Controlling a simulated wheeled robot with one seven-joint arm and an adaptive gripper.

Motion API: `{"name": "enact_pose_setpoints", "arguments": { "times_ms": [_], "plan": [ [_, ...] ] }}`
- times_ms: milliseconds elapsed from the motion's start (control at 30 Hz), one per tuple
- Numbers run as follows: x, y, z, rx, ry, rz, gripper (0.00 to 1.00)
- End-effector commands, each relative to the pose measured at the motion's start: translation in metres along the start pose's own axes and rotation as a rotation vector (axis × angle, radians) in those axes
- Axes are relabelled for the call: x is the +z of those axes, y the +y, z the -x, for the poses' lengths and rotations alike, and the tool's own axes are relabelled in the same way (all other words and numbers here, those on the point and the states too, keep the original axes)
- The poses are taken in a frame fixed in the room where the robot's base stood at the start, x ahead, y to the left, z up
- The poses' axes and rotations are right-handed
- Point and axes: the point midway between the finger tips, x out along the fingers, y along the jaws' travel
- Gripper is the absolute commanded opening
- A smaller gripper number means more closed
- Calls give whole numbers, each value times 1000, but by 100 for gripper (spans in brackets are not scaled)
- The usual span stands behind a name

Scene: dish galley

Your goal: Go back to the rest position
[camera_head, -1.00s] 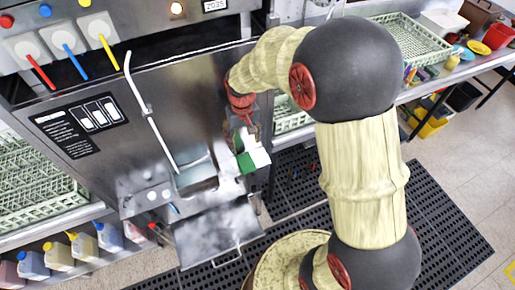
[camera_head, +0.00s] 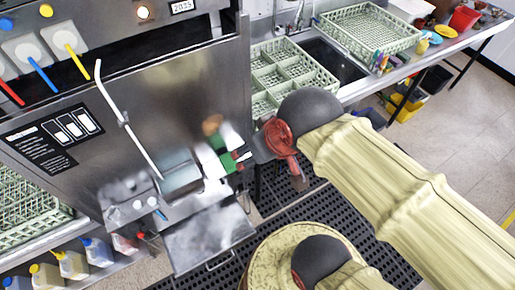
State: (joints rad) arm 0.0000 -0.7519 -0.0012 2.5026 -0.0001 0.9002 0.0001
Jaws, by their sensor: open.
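My gripper (camera_head: 242,157) is seen small and side-on in the middle of the head view, at the right edge of the steel machine (camera_head: 150,95). It is open and its jaws look empty. Its fingertips point left toward a green and white block (camera_head: 228,164) by the machine's lower front; I cannot tell whether they touch it. My arm reaches in from the lower right, with its wrist raised above the dark floor mat.
The machine has a long white handle (camera_head: 128,122) and a lowered steel flap (camera_head: 208,238). Green dish racks (camera_head: 370,30) stand by a sink (camera_head: 335,62) at upper right. Bottles (camera_head: 72,264) stand at lower left. Tiled floor at right is clear.

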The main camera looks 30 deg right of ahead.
Motion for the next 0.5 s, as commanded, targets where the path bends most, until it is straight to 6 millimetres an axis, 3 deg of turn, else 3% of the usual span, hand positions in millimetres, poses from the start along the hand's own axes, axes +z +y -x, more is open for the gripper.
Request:
{"name": "enact_pose_setpoints", "arguments": {
  "times_ms": [300,500],
  "plan": [
    [1,0,-3,0,0,0,61],
    [14,0,-28,0,0,0,61]
  ]
}}
